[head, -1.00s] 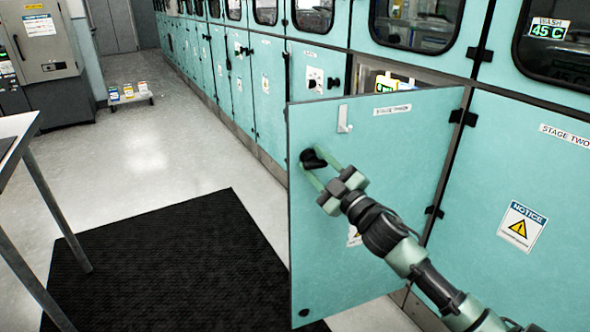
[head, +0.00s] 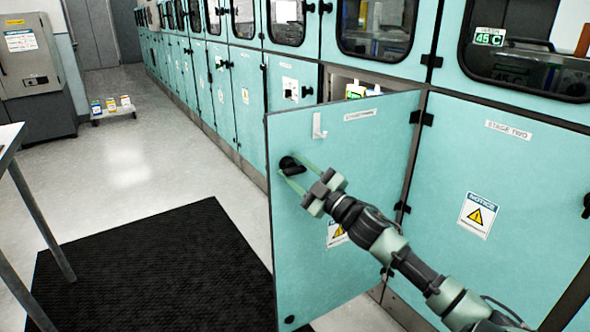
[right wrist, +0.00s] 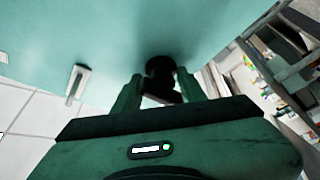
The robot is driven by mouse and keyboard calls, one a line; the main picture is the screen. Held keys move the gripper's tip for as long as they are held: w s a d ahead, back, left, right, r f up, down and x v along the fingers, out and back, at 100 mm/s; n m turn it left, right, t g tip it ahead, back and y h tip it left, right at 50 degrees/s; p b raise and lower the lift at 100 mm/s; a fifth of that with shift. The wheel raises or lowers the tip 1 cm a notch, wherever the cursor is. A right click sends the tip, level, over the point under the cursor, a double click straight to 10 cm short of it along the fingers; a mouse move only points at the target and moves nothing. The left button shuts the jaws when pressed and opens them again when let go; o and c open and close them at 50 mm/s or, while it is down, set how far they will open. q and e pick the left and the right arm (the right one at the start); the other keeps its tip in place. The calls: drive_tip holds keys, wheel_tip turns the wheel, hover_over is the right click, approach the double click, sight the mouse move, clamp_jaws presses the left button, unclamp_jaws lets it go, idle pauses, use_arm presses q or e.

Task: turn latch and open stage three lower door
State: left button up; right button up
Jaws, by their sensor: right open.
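The stage three lower door (head: 350,240) is a teal panel that stands swung open, out from the cabinet row. Its black latch knob (head: 290,165) is near the free edge and also shows in the right wrist view (right wrist: 160,70). My right gripper (head: 291,174) is open, with one green finger on each side of the knob; I cannot tell if they touch it. It also shows in the right wrist view (right wrist: 158,88). A white hook (head: 319,126) sits on the door above the knob. My left gripper is not in view.
The stage two door (head: 510,190) is shut at the right. A black mat (head: 150,270) lies on the floor left of the open door. A table (head: 10,140) stands at the left edge, and a low rack (head: 113,113) stands farther back.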

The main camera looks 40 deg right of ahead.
drive_tip(key=shift+o, duration=0.5)
drive_tip(key=shift+w+a+f, duration=0.15)
drive_tip(key=shift+a+f, duration=0.05)
drive_tip(key=shift+a, duration=0.1)
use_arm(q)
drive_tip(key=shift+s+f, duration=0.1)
use_arm(e)
drive_tip(key=shift+d+r, duration=0.1)
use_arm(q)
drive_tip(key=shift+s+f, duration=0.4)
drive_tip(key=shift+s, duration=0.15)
use_arm(e)
drive_tip(key=v, duration=0.8)
